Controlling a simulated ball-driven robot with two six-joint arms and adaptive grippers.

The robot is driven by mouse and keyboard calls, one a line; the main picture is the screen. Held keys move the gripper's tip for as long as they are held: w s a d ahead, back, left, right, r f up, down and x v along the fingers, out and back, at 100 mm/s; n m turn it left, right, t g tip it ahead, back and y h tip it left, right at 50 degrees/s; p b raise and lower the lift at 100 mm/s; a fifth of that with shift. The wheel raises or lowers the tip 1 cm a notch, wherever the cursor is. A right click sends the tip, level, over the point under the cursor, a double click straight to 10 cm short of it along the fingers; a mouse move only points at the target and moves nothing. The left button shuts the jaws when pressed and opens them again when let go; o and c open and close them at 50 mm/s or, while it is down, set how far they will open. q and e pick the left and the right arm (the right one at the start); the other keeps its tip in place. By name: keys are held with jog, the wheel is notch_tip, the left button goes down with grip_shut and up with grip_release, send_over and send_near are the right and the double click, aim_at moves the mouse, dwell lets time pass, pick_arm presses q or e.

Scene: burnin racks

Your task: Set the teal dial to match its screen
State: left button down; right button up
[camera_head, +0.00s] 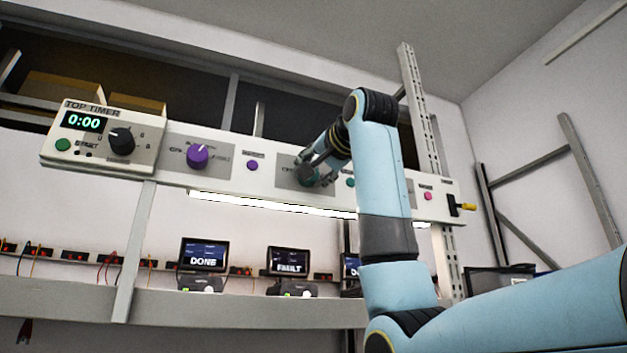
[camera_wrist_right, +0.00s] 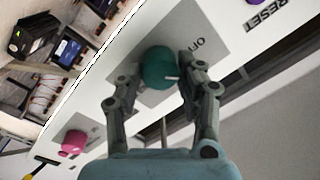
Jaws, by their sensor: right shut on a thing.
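The teal dial (camera_head: 305,176) is on a grey plate in the middle of the long white panel. In the right wrist view the teal dial (camera_wrist_right: 157,67) is round, with a short white mark on its lower right side. My right gripper (camera_head: 315,171) is shut on it, with one finger on each side, as the right wrist view (camera_wrist_right: 162,76) shows. Below are a screen reading DONE (camera_head: 204,254), one reading FAULT (camera_head: 288,261) and one mostly hidden behind my arm. My left gripper is out of view.
On the same panel are a top timer (camera_head: 84,122) showing 0:00, a black dial (camera_head: 121,142), a purple dial (camera_head: 197,156) and a small teal button (camera_head: 351,182). A pink knob (camera_wrist_right: 74,142) is near the gripper. A yellow-handled lever (camera_head: 465,206) is at the right end.

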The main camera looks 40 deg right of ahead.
jog(key=shift+m+b, duration=1.85)
jog(key=shift+m, duration=1.05)
jog(key=o, duration=1.1)
jog(key=shift+o, duration=0.2)
